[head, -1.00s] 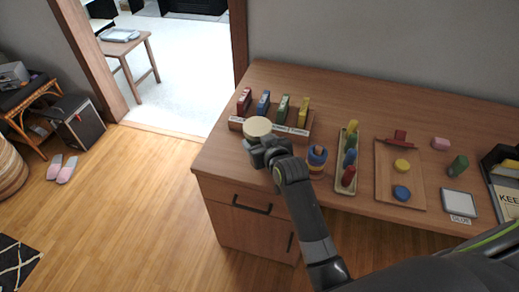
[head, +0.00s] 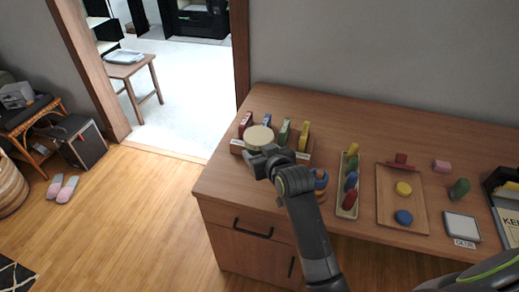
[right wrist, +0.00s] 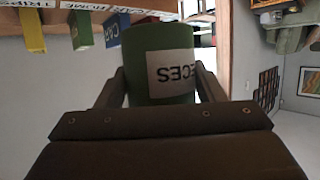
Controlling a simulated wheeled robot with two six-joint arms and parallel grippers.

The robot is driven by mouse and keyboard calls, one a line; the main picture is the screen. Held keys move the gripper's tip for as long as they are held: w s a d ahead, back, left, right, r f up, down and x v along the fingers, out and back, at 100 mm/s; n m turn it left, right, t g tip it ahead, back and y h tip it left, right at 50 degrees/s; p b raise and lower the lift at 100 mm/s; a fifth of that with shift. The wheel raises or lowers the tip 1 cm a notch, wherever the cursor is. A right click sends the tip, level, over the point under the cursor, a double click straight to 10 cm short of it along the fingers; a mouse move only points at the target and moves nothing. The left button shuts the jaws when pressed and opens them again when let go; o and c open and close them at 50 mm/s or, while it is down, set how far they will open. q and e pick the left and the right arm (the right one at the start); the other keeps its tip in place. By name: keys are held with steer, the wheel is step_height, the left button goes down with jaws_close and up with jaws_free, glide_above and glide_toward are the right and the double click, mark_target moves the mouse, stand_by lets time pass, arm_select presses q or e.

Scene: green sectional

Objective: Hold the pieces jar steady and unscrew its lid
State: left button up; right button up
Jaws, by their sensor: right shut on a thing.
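The pieces jar is green with a white label (right wrist: 172,72) reading "ECES" upside down in the right wrist view. Its round tan lid (head: 259,136) is on top in the head view, in front of the rack. My right gripper (head: 262,160) is shut around the jar body, with a finger on each side in the right wrist view (right wrist: 155,90). The lid is hidden in the right wrist view. The jar appears held above the desk top. My left gripper is not in view.
The desk (head: 355,140) carries a wooden rack (head: 303,157) with several coloured upright pieces behind the jar. The desk's left edge is near.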

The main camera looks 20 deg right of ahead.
mark_target(265, 142)
steer(key=r, duration=0.3)
steer(key=s+r, duration=0.1)
steer(key=r, duration=0.5)
steer(key=shift+s+d+r, duration=0.25)
steer(key=shift+d, duration=0.1)
steer(key=shift+m+h, duration=0.5)
steer(key=shift+h, duration=0.1)
steer(key=shift+s+d+r, duration=0.25)
steer(key=shift+s+r, duration=0.8)
steer(key=shift+r, duration=0.45)
steer(key=shift+s+d+r, duration=0.25)
steer(key=shift+s+r, duration=0.85)
steer(key=shift+r, duration=0.35)
steer(key=shift+s+d+r, duration=0.25)
steer(key=shift+s+r, duration=0.8)
steer(key=shift+r, duration=0.45)
